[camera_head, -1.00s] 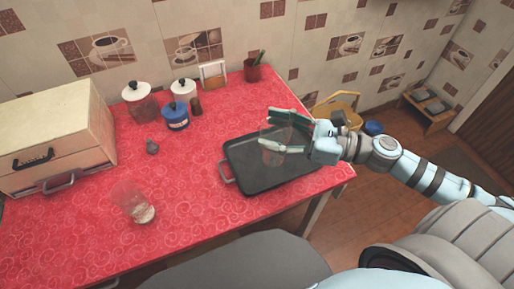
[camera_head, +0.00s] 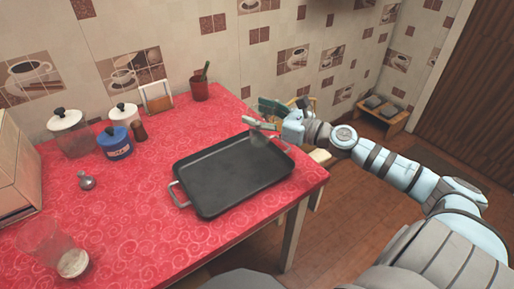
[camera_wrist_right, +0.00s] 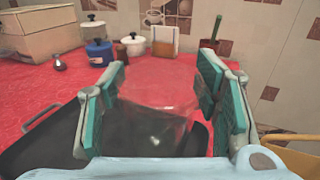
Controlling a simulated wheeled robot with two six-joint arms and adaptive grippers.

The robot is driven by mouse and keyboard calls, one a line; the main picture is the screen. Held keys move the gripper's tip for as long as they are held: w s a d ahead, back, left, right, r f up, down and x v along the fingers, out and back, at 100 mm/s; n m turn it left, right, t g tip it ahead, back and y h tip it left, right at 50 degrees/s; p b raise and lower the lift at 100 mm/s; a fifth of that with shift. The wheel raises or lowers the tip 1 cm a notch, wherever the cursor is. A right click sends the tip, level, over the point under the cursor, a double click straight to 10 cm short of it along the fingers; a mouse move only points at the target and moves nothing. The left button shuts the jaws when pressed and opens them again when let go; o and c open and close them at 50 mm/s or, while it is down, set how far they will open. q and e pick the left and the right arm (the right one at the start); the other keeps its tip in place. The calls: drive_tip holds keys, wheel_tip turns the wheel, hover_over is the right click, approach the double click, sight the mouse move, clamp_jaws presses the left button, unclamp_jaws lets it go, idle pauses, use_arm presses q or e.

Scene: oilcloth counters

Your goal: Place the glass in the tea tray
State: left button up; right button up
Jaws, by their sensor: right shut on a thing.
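The tea tray (camera_head: 232,181) is a dark rectangular tray with metal handles, lying flat near the right end of the red counter. My right gripper (camera_head: 262,114) is shut on a clear glass (camera_head: 258,138), above the tray's far right part. In the right wrist view the glass (camera_wrist_right: 158,110) sits between the teal finger pads, with the dark tray (camera_wrist_right: 52,140) showing beyond and below. I cannot tell whether the glass touches the tray. My left gripper is out of view.
Lidded jars (camera_head: 72,134), a blue pot (camera_head: 115,143), a napkin holder (camera_head: 157,97) and a red cup (camera_head: 200,88) stand along the back. A small grey item (camera_head: 87,181) lies left of the tray. A bread box (camera_head: 15,170) is at the far left.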

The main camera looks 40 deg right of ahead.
sight(268, 136)
wheel_tip(268, 136, down, 3)
drive_tip(key=shift+r+b, duration=0.15)
drive_tip(key=shift+b, duration=0.25)
wheel_tip(268, 136, down, 3)
drive_tip(key=shift+s+a+f+b, duration=0.1)
drive_tip(key=shift+b, duration=0.85)
drive_tip(key=shift+f, duration=0.2)
drive_tip(key=shift+r, duration=0.15)
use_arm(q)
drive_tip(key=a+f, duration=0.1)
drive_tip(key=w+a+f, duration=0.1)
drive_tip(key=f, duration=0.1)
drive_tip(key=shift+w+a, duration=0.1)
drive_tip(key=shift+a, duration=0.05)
use_arm(e)
drive_tip(key=o, duration=1.7)
drive_tip(key=shift+o, duration=0.2)
